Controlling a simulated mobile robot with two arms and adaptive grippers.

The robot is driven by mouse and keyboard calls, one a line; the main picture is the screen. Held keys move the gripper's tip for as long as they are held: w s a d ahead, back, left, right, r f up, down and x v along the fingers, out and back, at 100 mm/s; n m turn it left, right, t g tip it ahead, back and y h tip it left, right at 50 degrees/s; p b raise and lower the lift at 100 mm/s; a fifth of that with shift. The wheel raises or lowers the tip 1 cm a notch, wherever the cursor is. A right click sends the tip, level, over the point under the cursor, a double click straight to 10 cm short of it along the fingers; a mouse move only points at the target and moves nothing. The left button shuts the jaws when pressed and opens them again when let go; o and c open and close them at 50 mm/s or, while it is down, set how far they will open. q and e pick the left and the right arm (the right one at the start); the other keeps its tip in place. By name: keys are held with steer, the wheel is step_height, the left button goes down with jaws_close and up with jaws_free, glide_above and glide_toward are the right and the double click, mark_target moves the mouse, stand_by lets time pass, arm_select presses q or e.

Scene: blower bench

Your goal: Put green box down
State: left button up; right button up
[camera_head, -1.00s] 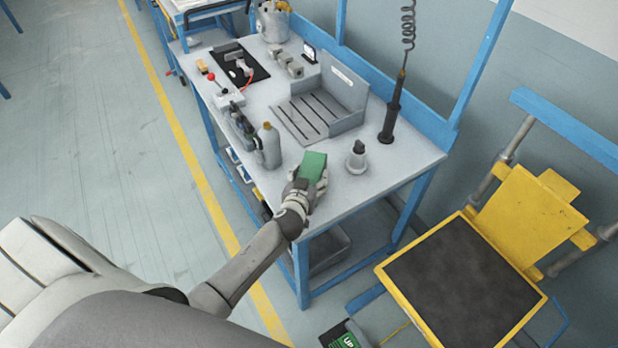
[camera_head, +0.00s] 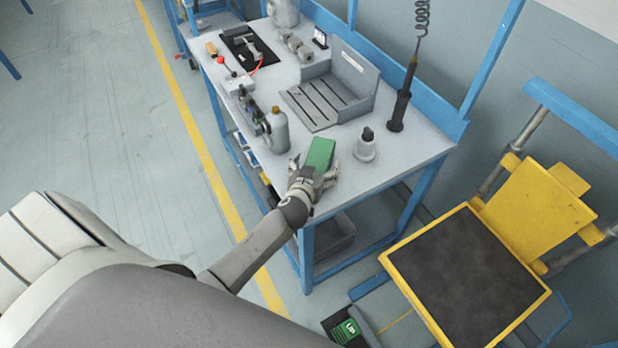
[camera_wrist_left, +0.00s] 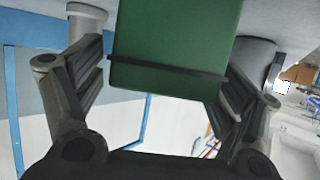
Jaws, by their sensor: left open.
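The green box (camera_head: 319,154) is at the front corner of the grey bench top (camera_head: 370,178). It seems to rest on the bench, though its underside is hidden. My left gripper (camera_head: 313,172) is around its near end, with the fingers spread apart. In the left wrist view the green box (camera_wrist_left: 175,45), with a dark band across it, fills the space between the two fingers of my left gripper (camera_wrist_left: 165,75). A gap shows beside the left finger; contact at the right finger is unclear. My right gripper is not in view.
A grey bottle (camera_head: 277,130) stands left of the box, and a grey nozzle-like part (camera_head: 365,145) stands to its right. A slotted grey fixture (camera_head: 325,100) lies behind. A dark hanging tool (camera_head: 402,100) is at the right. A yellow cart with a black top (camera_head: 465,270) stands beside the bench.

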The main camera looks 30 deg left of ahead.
arm_select(q)
steer(key=b+v, duration=0.1)
steer(key=v, duration=0.9)
steer(key=shift+s+r, duration=0.2)
steer(key=shift+s, duration=0.1)
steer(key=shift+d, duration=0.1)
